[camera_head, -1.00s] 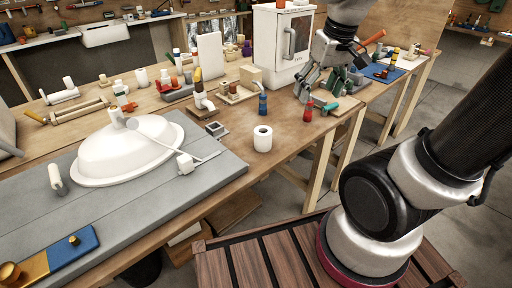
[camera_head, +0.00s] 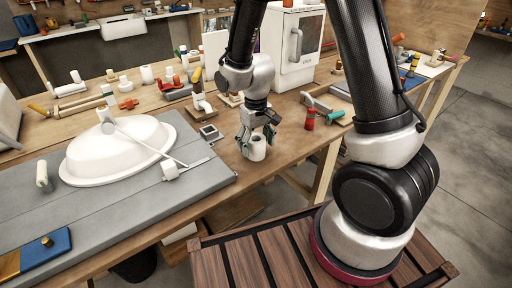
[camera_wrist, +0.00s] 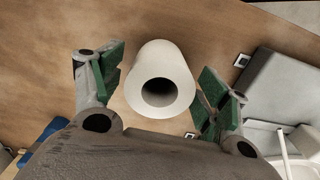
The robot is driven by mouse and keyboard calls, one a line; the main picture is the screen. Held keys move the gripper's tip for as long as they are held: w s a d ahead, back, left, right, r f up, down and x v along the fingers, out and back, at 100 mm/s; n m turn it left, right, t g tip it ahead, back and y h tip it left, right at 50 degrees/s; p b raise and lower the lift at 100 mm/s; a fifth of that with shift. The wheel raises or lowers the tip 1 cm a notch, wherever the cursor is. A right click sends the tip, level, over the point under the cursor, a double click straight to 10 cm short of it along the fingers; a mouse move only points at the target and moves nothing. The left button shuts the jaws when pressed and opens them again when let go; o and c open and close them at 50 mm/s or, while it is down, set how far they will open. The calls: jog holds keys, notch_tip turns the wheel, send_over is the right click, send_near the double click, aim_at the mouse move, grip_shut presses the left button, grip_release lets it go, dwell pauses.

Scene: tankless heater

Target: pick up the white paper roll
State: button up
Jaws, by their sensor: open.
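The white paper roll (camera_head: 256,152) stands upright on the wooden table near its front edge. In the wrist view the roll (camera_wrist: 160,72) shows from above, with its dark core hole facing the camera. My gripper (camera_head: 257,135) is right above the roll in the head view and hides part of its top. In the wrist view my gripper (camera_wrist: 160,95) is open, with one green-padded finger on each side of the roll.
A grey board (camera_head: 110,205) with a white dome (camera_head: 118,150) lies to the left. A small dark-topped square block (camera_head: 210,132) is close left of the roll. A red bottle (camera_head: 310,119) and a green-handled tool (camera_head: 335,117) lie to the right. A white cabinet (camera_head: 290,45) stands behind.

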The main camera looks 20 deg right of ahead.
notch_tip(320, 180, down, 2)
jog(key=shift+f, duration=0.15)
jog(key=c, duration=1.3)
